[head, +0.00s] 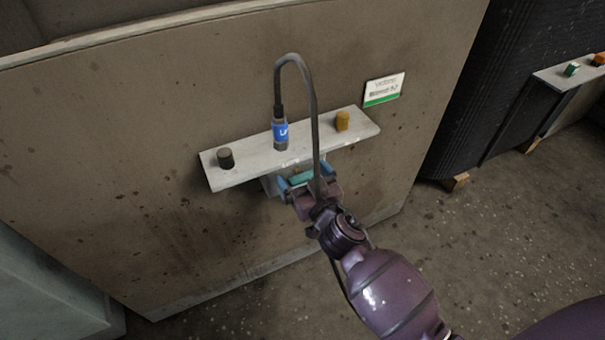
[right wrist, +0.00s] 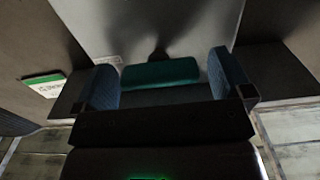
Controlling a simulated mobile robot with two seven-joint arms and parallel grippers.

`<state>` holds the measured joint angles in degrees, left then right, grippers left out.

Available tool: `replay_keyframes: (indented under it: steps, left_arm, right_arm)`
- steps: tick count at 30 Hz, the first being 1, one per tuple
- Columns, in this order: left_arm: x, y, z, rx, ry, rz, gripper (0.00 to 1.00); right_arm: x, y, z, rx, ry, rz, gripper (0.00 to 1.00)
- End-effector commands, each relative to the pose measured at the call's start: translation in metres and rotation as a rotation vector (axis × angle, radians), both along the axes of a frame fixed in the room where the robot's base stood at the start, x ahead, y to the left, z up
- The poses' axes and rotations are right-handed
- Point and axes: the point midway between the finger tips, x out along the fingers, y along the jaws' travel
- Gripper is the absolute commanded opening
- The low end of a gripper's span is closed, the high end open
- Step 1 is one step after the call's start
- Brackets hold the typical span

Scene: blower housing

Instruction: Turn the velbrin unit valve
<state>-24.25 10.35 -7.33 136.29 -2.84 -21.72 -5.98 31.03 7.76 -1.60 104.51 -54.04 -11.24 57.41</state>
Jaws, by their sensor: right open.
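The valve's green bar-shaped handle (head: 301,179) sits under the pale shelf on the brown housing panel. In the right wrist view the green handle (right wrist: 160,74) lies crosswise in front of a pale surface. My right gripper (head: 305,177) is open, with its blue-padded fingers on either side of the handle. In the right wrist view the gripper (right wrist: 164,82) shows a gap beside each end of the handle; I cannot tell whether the handle lies fully between the pads. The valve body behind is mostly hidden. My left gripper is not in view.
The pale shelf (head: 235,174) carries a black knob (head: 225,159), a blue-labelled cable connector (head: 280,132) and a yellow knob (head: 342,121). The connector's dark cable (head: 315,110) loops down in front of the shelf by my gripper. A green-and-white sign (head: 384,89) is at right.

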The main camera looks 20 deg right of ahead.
Motion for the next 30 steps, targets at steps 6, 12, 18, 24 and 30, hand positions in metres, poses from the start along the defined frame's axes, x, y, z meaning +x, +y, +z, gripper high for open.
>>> replay_keyframes:
  steps: [6,12,18,24,30]
  left_arm:
    - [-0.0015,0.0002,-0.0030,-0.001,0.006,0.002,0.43]
    - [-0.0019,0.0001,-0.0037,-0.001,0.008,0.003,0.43]
    - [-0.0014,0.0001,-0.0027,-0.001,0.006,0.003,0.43]
    - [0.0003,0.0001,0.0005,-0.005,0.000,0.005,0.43]
    - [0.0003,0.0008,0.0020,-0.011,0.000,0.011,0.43]
  right_arm:
    - [0.0000,-0.0001,0.0000,0.000,0.000,0.000,0.73]
    - [0.0000,0.0000,0.0000,0.000,0.000,0.000,0.49]
    - [0.0001,0.0001,0.0004,-0.018,-0.002,0.000,0.49]
    - [0.0003,0.0007,0.0016,-0.099,-0.006,0.000,0.49]
    - [0.0005,0.0013,0.0019,-0.250,-0.010,-0.001,0.49]
